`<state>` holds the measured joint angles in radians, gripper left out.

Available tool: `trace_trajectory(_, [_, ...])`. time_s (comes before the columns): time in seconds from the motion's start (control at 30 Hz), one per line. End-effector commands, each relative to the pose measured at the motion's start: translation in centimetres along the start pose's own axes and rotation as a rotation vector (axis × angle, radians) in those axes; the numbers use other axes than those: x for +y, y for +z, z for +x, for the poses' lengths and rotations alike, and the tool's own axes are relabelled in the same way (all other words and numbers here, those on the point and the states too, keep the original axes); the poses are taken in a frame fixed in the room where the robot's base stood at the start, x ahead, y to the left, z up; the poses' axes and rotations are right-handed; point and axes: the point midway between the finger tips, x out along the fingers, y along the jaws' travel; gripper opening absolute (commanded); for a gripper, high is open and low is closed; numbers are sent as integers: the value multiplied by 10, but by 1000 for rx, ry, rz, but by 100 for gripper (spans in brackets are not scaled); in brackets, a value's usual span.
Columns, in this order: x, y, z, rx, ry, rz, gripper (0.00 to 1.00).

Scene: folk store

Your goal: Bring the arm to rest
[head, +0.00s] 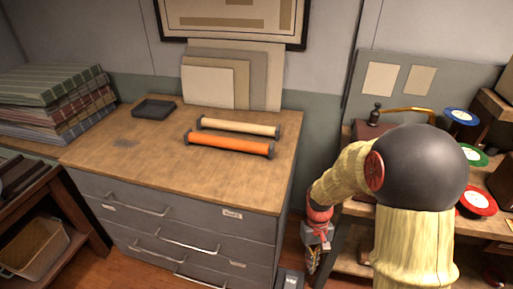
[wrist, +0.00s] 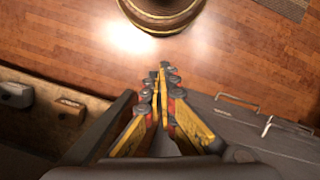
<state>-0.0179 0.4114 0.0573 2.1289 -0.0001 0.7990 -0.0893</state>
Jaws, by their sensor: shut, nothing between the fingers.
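My gripper (head: 312,262) hangs at the end of my bent arm, in the gap between the grey drawer cabinet (head: 190,215) and the wooden shelf unit (head: 350,262) on the right. It points down and is below the level of the cabinet top. In the wrist view my gripper (wrist: 163,72) shows its yellow and red fingers closed together at the tips, with nothing between them. Wooden floor (wrist: 75,45) lies beyond the fingertips. The cabinet's drawer handles also show at the right of the wrist view.
An orange roller (head: 230,144) and a cream roller (head: 238,127) lie on the cabinet top near a dark tray (head: 154,109). Folded cloths (head: 55,100) are stacked at left. Coloured reels, including a red one (head: 477,201), stand on the right shelf beside my arm.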

Motion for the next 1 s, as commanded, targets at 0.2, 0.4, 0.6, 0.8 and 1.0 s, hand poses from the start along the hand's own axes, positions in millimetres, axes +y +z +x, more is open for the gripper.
trace_trajectory(0.2, [-3, 46, -64, 88, 5, 55, 0])
trace_trajectory(0.4, [-6, 88, -109, 177, 8, 87, 0])
trace_trajectory(0.6, [-9, 128, -145, 283, 11, 98, 0])
trace_trajectory(0.8, [-11, 162, -177, 416, 18, 100, 0])
trace_trajectory(1.0, [-13, 191, -211, 570, 26, 101, 0])
